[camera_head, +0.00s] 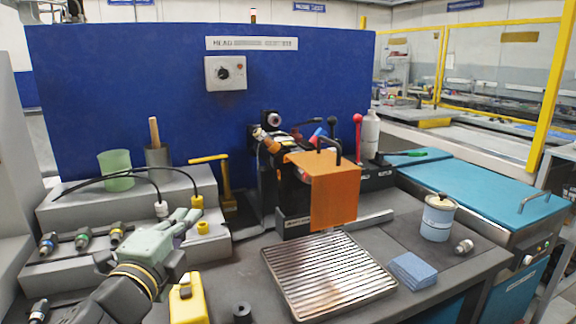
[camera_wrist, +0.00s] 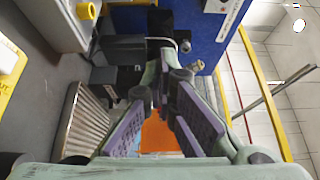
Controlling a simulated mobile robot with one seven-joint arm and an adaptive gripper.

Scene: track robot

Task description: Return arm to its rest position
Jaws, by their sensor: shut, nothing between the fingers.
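My arm comes in from the bottom left in the head view. My gripper (camera_head: 186,219) is pale green, shut and empty, above the left part of the grey bench. In the picture its fingertips lie close to a yellow plug (camera_head: 197,203) on a black cable; I cannot tell the gap in depth. In the wrist view my gripper's fingers (camera_wrist: 160,90) show purple pads, with nothing held. An orange cover (camera_wrist: 160,135) shows beyond them. The same orange cover (camera_head: 337,190) hangs on the machine right of my gripper in the head view.
A yellow case (camera_head: 188,300) stands right beside my arm. A stepped grey stand (camera_head: 70,212) with fittings and a green cup (camera_head: 116,170) is on the left. A ribbed metal tray (camera_head: 325,275) lies in front of the machine. A blue panel (camera_head: 130,90) closes the back.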

